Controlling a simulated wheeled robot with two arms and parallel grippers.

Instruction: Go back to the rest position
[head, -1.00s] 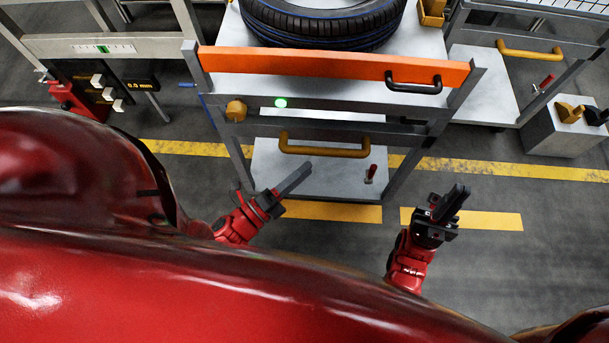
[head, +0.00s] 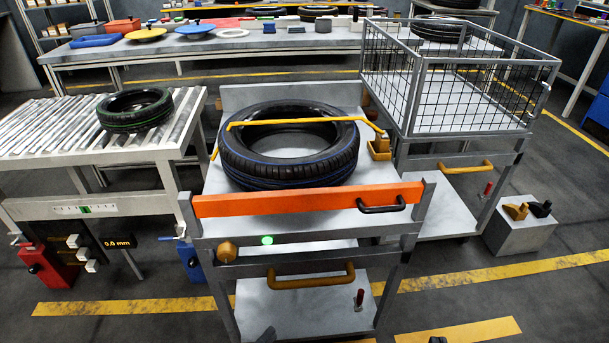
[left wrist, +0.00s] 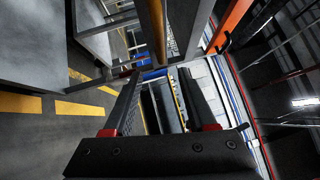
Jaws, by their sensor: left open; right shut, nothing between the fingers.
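My left gripper (left wrist: 160,76) is open in the left wrist view, its two dark fingers apart with nothing held between them. In the head view only a small dark tip of it (head: 267,336) shows at the bottom edge. My right gripper (head: 437,340) shows only as a dark tip at the bottom edge of the head view, shut and empty. Both are low, in front of the workstation. The rest of both arms is hidden below the frame.
A blue-striped tyre (head: 238,158) lies on the orange-fronted station (head: 310,200). A roller conveyor (head: 40,135) with a green-striped tyre (head: 135,110) stands left. A wire cage (head: 450,110) and a grey box (head: 520,238) stand right. Floor shows at the lower left and right.

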